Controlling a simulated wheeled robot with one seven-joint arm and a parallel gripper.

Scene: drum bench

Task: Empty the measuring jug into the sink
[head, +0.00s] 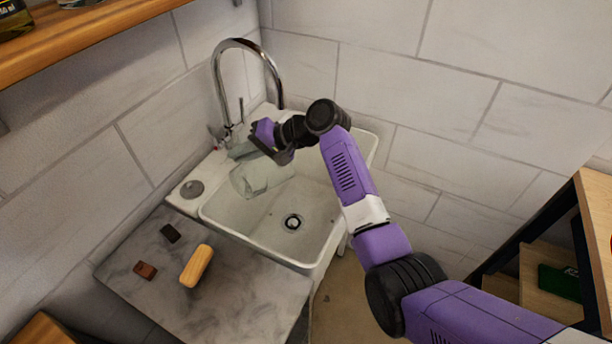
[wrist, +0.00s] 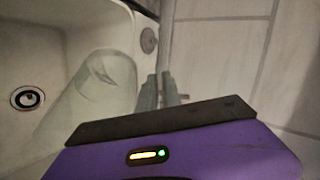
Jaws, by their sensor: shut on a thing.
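The clear measuring jug (head: 250,180) is held over the back left part of the white sink (head: 222,212). It is tilted, with its mouth toward the basin. In the wrist view the jug (wrist: 100,88) shows beside the drain (wrist: 27,98). My gripper (head: 242,150) is shut on the jug near the tap. In the wrist view the gripper fingers (wrist: 158,92) lie at the jug's right side. I cannot tell for sure whether liquid is left in the jug. The drain also shows in the head view (head: 292,222).
A chrome tap (head: 217,75) arches close behind my gripper. A marble counter (head: 235,305) holds a yellow block (head: 196,265) and two small brown blocks (head: 145,270). A wooden shelf (head: 80,38) is at upper left; a wooden rack (head: 595,220) stands at right.

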